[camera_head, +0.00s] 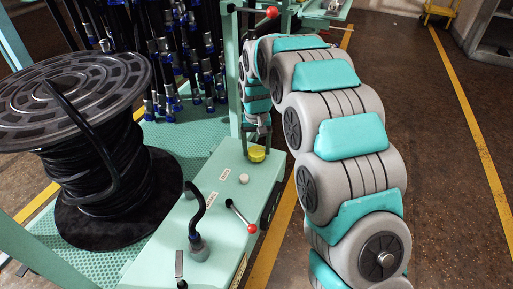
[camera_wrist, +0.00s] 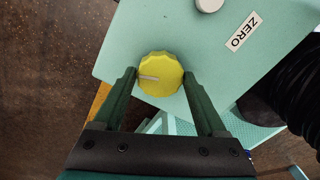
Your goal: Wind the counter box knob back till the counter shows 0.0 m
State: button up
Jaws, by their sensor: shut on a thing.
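The yellow counter box knob (camera_wrist: 162,70) has a scalloped rim and a pale pointer line aimed left in the wrist view. It also shows in the head view (camera_head: 257,156), at the far end of the green counter box top (camera_head: 227,200). My gripper (camera_wrist: 160,80) is shut on the knob, with one dark green finger on each side. In the head view, my gripper (camera_head: 257,142) comes down on the knob from above. A white button (camera_head: 244,179) sits beside the ZERO label (camera_wrist: 243,32). No counter reading can be made out in either view.
A red-tipped lever (camera_head: 241,216) and a black hose stub (camera_head: 197,220) stand on the nearer box top. A large black hose reel (camera_head: 80,130) is at left. Several hanging hoses (camera_head: 185,55) are behind. Open brown floor (camera_head: 440,150) lies to the right.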

aim_at(257, 151)
jog(key=shift+m, duration=1)
dwell(2.1)
jog(key=o, duration=1.3)
jog(key=shift+r, duration=0.1)
notch_tip(257, 151, up, 8)
jog(key=shift+f, duration=0.2)
